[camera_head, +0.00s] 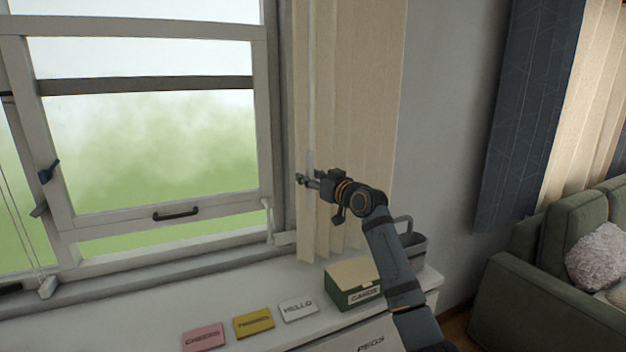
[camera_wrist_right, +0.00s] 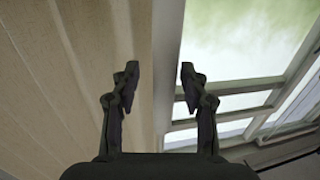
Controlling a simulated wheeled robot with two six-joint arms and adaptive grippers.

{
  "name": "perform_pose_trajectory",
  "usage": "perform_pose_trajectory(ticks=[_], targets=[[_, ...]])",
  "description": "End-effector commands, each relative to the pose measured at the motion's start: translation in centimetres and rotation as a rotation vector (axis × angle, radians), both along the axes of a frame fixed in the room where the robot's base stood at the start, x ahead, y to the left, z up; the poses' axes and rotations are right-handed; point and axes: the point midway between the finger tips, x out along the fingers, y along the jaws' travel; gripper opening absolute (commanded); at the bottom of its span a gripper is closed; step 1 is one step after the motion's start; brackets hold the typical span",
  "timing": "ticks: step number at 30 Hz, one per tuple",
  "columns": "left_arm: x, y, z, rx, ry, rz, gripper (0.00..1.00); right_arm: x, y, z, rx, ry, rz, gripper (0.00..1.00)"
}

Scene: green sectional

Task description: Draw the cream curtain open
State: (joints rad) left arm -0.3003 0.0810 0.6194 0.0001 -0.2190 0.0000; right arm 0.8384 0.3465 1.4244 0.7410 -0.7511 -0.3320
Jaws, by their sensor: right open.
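The cream curtain (camera_head: 347,85) hangs in bunched folds at the right side of the window. It also fills the left half of the right wrist view (camera_wrist_right: 65,85). My right gripper (camera_head: 302,180) is in front of the curtain near its left edge. In the right wrist view my right gripper (camera_wrist_right: 158,75) has its two fingers apart with nothing between them. One finger overlaps the curtain and the other overlaps the window frame. I cannot tell whether either finger touches the cloth. My left gripper is not in view.
The window (camera_head: 150,140) is to the left. On the white sill below lie a pink card (camera_head: 204,337), a yellow card (camera_head: 253,322), a white card (camera_head: 298,310) and a green card box (camera_head: 352,283). A green sofa (camera_head: 530,300) is at right.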

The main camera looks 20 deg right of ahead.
Motion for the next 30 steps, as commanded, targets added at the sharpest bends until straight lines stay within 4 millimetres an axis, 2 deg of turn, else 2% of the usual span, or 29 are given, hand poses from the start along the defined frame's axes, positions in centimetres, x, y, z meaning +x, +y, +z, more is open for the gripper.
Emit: perform_pose_trajectory(ticks=[5, 12, 15, 21, 30], targets=[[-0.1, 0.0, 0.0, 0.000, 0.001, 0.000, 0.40, -1.7, -0.6, -0.1, -0.005, -0.001, -0.003, 0.45], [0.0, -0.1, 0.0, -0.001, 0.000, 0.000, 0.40, -7.7, -2.0, -0.2, -0.013, 0.002, -0.004, 0.45], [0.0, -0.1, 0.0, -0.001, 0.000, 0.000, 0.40, -9.7, -2.4, -0.2, -0.010, 0.005, -0.002, 0.45], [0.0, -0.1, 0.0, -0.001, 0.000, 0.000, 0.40, -11.4, -2.9, -0.1, -0.004, 0.002, -0.002, 0.45], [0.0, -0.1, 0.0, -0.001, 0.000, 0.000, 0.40, -11.7, -2.9, -0.1, 0.001, 0.002, -0.001, 0.45]])
